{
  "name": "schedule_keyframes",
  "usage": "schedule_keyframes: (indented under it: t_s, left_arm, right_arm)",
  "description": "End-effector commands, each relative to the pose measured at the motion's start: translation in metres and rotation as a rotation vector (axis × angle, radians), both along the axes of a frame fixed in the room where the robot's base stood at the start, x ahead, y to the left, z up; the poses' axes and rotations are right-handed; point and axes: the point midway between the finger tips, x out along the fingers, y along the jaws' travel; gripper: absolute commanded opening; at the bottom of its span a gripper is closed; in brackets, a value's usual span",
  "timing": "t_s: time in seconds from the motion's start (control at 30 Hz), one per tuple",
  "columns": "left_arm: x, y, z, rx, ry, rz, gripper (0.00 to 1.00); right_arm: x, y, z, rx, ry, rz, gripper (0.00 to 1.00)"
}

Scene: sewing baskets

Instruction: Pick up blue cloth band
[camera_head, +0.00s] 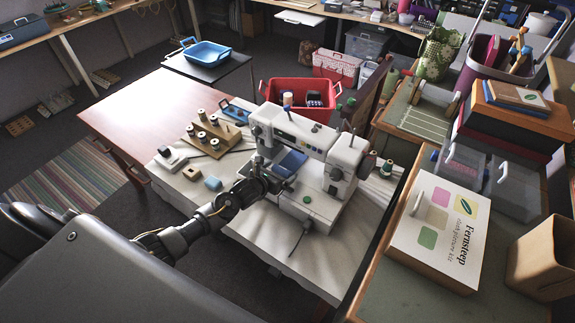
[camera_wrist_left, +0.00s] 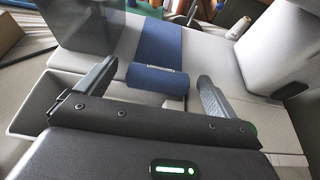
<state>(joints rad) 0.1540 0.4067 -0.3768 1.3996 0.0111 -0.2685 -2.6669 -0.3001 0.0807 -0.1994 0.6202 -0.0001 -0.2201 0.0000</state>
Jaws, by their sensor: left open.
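The blue cloth band (camera_head: 292,161) lies over the free arm of the white sewing machine (camera_head: 310,139). In the left wrist view the band (camera_wrist_left: 158,45) drapes over the pale arm, and its near end hangs down like a rounded tube. My left gripper (camera_head: 276,176) is at the front of the machine, close to the band. In the left wrist view the open fingers (camera_wrist_left: 152,84) stand on either side of the band's near end, with space between. I cannot tell exactly how far the fingertips are from it. My right gripper is not in view.
The sewing machine's body and head rise beside and behind the band. A red basket (camera_head: 300,94) is behind. The white cloth in front is mostly clear.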

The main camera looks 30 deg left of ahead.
Motion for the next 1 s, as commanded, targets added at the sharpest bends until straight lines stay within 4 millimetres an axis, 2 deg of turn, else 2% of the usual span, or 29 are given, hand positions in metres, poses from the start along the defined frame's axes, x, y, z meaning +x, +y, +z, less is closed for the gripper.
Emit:
schedule_keyframes:
  t_s: [0.17,0.43,0.8,1.0]
  left_arm:
    - [0.0135,-0.0015,-0.0052,0.0,0.0,0.0,0.94]
    - [0.0147,-0.0018,-0.0061,0.001,-0.001,0.0,0.92]
    - [0.0146,-0.0017,-0.0061,0.001,-0.001,0.0,0.46]
    - [0.0145,-0.0017,-0.006,0.001,-0.001,0.0,0.46]
  right_arm:
    - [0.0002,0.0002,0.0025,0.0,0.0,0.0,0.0]
    - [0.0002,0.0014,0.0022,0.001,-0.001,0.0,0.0]
    - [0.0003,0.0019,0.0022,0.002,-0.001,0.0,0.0]
    - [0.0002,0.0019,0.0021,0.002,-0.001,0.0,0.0]
